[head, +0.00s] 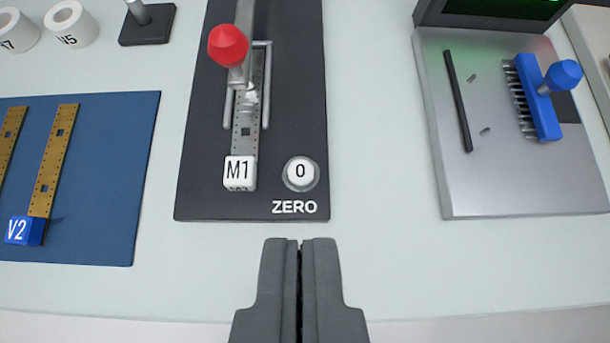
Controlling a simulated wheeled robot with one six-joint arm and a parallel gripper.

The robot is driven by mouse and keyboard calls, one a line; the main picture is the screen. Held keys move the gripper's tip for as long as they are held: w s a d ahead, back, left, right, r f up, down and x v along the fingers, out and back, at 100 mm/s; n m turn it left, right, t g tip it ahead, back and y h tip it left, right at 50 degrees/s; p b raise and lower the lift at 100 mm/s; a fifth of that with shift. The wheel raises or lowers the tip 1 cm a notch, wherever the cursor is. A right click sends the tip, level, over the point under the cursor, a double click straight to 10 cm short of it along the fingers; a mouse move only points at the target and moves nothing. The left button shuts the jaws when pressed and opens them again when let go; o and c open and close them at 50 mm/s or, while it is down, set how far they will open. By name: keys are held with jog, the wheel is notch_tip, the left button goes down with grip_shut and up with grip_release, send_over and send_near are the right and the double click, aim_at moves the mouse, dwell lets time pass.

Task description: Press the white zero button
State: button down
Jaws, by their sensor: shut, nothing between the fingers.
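The white zero button (300,173) is round, marked "0", and sits in a grey ring near the front right corner of a dark panel (297,100). The word "ZERO" is printed just below it. My gripper (299,243) is shut and empty. In the picture its fingertips are below the panel's front edge, almost straight under the button and apart from it. The button is fully in view. I cannot tell how high the fingertips are above the table.
Left of the button stand a white block marked M1 (240,172), a perforated metal strip and a red-knobbed lever (229,46). A blue mat (105,190) with brass strips lies left. A metal plate (520,190) with a blue-handled brush-like tool (541,97) lies right.

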send_over(301, 159)
jog(key=s, duration=0.3)
notch_tip(301, 159, down, 7)
jog(key=shift+s+r, duration=0.15)
jog(key=shift+r, duration=0.05)
jog(key=f, duration=0.3)
jog(key=shift+w, duration=0.25)
jog(key=shift+f, duration=0.75)
